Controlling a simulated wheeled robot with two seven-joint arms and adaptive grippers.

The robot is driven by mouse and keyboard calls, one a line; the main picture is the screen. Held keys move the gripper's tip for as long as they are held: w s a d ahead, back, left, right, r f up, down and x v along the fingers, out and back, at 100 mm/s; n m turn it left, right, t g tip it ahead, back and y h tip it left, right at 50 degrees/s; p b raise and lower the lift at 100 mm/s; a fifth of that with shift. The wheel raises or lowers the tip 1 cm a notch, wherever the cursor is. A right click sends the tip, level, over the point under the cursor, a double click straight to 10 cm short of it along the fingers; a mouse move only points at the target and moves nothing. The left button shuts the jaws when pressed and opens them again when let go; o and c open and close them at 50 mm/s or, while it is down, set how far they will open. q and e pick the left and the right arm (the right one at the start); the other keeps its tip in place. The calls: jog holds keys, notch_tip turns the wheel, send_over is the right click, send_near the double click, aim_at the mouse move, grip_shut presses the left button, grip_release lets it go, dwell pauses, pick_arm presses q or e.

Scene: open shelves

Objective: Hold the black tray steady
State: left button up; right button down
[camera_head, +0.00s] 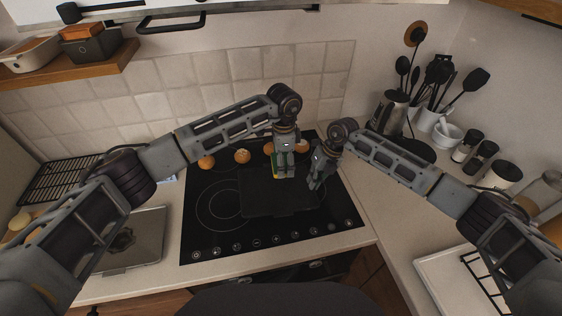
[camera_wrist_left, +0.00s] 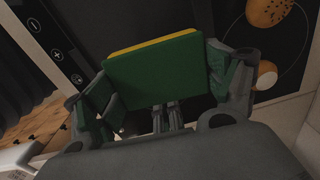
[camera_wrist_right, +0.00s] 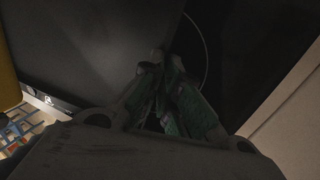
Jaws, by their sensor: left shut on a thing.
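The black tray (camera_head: 258,195) lies on the cooktop, its dark surface hard to tell from the glass. It fills the left of the right wrist view (camera_wrist_right: 85,45). My right gripper (camera_head: 313,186) is at the tray's right edge, pointing down. Its fingers (camera_wrist_right: 163,62) are close together there, pinching the rim as far as the dim view shows. My left gripper (camera_head: 284,160) is over the tray's back part, shut on a green and yellow sponge (camera_wrist_left: 155,72). The sponge is held upright at or just above the tray; contact is hidden.
The black cooktop (camera_head: 205,235) surrounds the tray. Several round orange-brown items, one of them here (camera_head: 242,156), sit along its back. A utensil holder (camera_head: 429,118) and jars (camera_head: 467,146) stand at the right. A metal plate (camera_head: 140,240) lies at the left.

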aim_at(283, 182)
pick_arm(q)
jog(key=shift+d+n, duration=0.15)
jog(key=shift+n, duration=0.35)
jog(key=shift+f, duration=0.1)
jog(key=shift+f, duration=3)
jog(key=f, duration=0.1)
jog(key=d+f, duration=0.1)
jog(key=shift+w+f, duration=0.1)
jog(key=shift+f, duration=0.25)
pick_arm(e)
jog(key=shift+a, duration=0.1)
pick_arm(q)
jog(key=shift+w+d, duration=0.2)
jog(key=shift+d, duration=1.1)
jog(key=shift+s+a+r, duration=0.1)
jog(key=shift+s+a, duration=0.05)
jog(key=shift+a, duration=0.8)
jog(key=shift+s+a, duration=0.15)
jog(key=shift+a, duration=0.8)
pick_arm(e)
jog(key=shift+s, duration=0.1)
pick_arm(q)
jog(key=shift+d+r, duration=0.1)
jog(key=shift+r, duration=4.25)
